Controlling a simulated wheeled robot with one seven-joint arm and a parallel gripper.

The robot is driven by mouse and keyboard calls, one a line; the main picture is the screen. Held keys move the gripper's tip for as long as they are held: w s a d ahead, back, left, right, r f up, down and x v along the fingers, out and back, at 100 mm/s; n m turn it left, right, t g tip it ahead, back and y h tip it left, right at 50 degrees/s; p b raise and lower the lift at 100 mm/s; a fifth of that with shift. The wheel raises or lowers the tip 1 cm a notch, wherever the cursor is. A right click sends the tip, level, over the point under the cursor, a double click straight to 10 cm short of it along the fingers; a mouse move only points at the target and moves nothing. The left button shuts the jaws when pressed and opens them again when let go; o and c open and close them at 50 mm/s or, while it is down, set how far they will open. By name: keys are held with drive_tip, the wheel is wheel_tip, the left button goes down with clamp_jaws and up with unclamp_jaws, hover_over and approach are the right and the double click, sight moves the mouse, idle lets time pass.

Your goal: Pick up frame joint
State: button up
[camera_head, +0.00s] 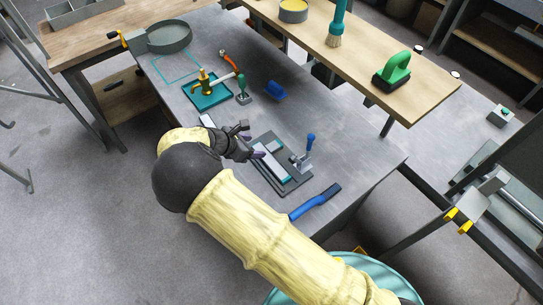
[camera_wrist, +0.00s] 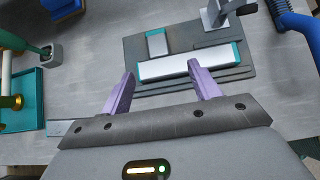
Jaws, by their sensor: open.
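A dark fixture plate (camera_head: 296,181) lies on the grey workbench; it also shows in the wrist view (camera_wrist: 136,54). On it lie a long pale bar with teal ends (camera_wrist: 180,66) and a short pale piece with a teal edge (camera_wrist: 157,43); I cannot tell whether they are joined or which is the frame joint. My gripper (camera_head: 252,140) is open and empty at the plate's left edge. In the wrist view its purple fingers (camera_wrist: 161,69) point towards the long bar, apparently not gripping it.
A blue-handled brush (camera_head: 316,203) lies right of the plate. Another pale bar (camera_wrist: 62,127) lies beside my gripper. A teal tray (camera_head: 207,96) with a yellow-headed tool, a small green-topped holder (camera_head: 242,97) and a blue piece (camera_head: 276,91) are farther back. A raised wooden shelf (camera_head: 350,45) borders the bench.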

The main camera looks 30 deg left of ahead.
sight(272, 146)
drive_tip(key=shift+p+x, duration=0.45)
drive_tip(key=shift+x, duration=1.85)
drive_tip(key=shift+w, duration=0.1)
drive_tip(key=shift+w+d+f+p, duration=0.3)
drive_tip(key=shift+w+p, duration=0.15)
drive_tip(key=shift+p, duration=0.15)
drive_tip(key=shift+p+x, duration=0.8)
drive_tip(key=shift+x, duration=1.15)
drive_tip(key=shift+a, duration=0.2)
drive_tip(key=c, duration=1.1)
drive_tip(key=shift+r, duration=0.1)
drive_tip(key=shift+c, duration=0.2)
